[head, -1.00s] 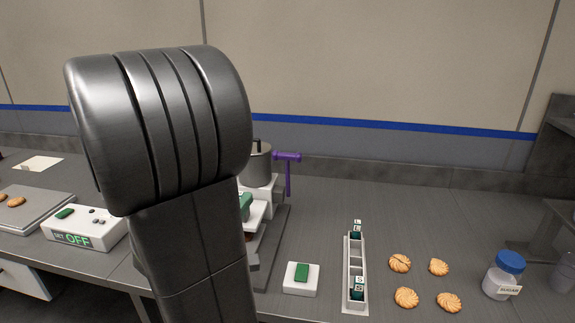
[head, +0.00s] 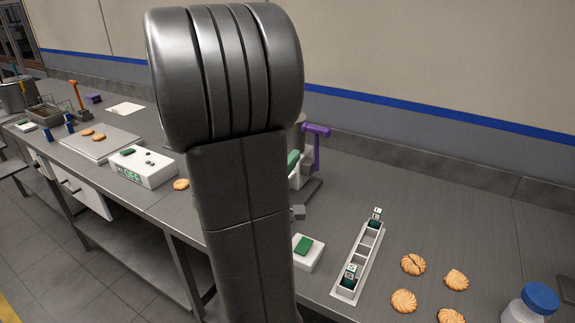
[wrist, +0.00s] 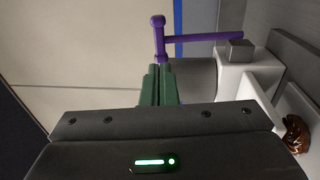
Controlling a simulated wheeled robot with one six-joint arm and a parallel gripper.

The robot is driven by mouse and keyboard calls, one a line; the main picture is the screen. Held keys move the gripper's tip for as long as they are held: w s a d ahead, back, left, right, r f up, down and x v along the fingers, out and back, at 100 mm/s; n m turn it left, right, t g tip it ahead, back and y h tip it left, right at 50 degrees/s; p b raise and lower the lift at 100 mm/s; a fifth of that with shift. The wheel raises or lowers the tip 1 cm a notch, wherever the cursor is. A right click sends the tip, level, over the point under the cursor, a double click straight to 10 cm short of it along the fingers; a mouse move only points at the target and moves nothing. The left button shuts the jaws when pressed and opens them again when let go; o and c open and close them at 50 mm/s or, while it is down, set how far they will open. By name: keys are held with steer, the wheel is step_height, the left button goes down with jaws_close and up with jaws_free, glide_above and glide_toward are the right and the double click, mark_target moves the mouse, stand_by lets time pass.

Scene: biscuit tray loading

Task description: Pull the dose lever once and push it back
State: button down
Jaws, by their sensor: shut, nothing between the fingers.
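The purple dose lever (head: 317,150) stands upright on the dosing machine, with a short crossbar at its top, right of my arm in the head view. In the wrist view the lever (wrist: 205,38) lies sideways, its crossbar just beyond my fingertips. My gripper (wrist: 158,68) has green fingers closed together and empty. The tips are very near the crossbar's end; I cannot tell whether they touch. The machine's grey pot (wrist: 195,82) and white body (wrist: 262,75) show behind and right. My arm hides most of the machine in the head view.
A chocolate-brown biscuit (wrist: 296,133) is beside the machine's white part. A green-button box (head: 307,252), a narrow slotted rack (head: 345,285), several biscuits (head: 413,265) and a blue-lidded jar (head: 530,305) are at right. A box reading OFF (head: 143,167) stands left.

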mark_target(315, 131)
steer(key=p+x, duration=0.1)
steer(key=x, duration=0.8)
steer(key=shift+w+d, duration=0.1)
steer(key=shift+w, duration=0.15)
steer(key=p, duration=0.2)
steer(key=r+p, duration=0.1)
steer(key=p, duration=0.1)
steer(key=shift+w+d+g+y, duration=0.3)
steer(key=shift+w+g, duration=0.1)
steer(key=shift+p+x, duration=0.7)
steer(key=shift+x, duration=0.15)
steer(key=shift+s, duration=0.2)
